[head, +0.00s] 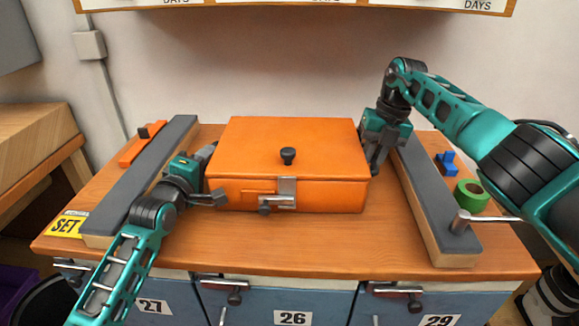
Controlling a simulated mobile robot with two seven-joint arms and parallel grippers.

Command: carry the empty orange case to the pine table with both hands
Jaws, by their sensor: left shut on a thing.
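The orange case (290,150) sits upright on the wooden bench top, in the middle. Its lid is closed, with a dark knob on top and a metal latch in front, so its inside is hidden. My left gripper (212,192) is at the case's left side, near the front corner, shut on it. My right gripper (376,160) is at the case's right side, by the rear half. Its fingers point down close to the wall, and I cannot tell whether they grip. I cannot tell if the light wooden furniture (35,140) at the left edge is the pine table.
Long grey-topped boards flank the case, left (140,185) and right (432,195). A green tape roll (471,196), a blue object (446,163) and an orange tool (140,146) lie beside them. A shelf (300,18) hangs above. Bench top (300,240) before the case is clear.

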